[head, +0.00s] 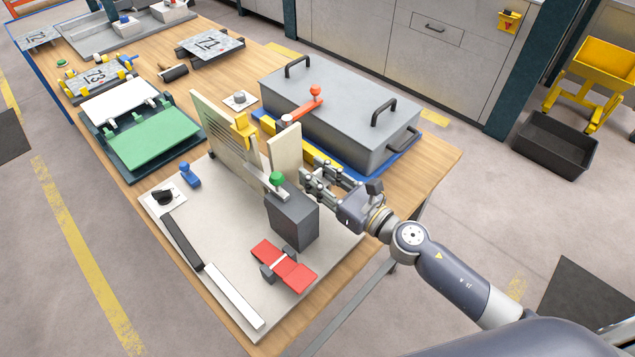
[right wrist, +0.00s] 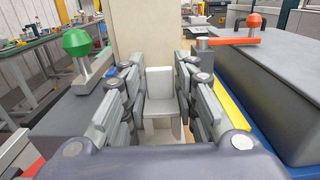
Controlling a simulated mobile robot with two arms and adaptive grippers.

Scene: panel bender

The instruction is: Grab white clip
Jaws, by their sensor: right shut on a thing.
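The white clip (right wrist: 159,82) shows in the right wrist view as a small pale block with a stepped shape, low in front of a tall beige plate (right wrist: 142,30). My right gripper (right wrist: 158,95) is shut on the clip, with one finger against each side. In the head view the right gripper (head: 309,182) is at the right side of the beige plate (head: 286,149), above the edge of the pale base board (head: 228,263). The clip cannot be made out there, hidden by the fingers. My left gripper is not in view.
A dark grey block with a green knob (head: 278,179) stands close left of the gripper. A large grey lidded box (head: 335,115) with a red-knobbed lever (head: 315,91) stands behind it. A yellow clip (head: 242,130) sits on the slotted panel. A red part (head: 298,278) lies in front.

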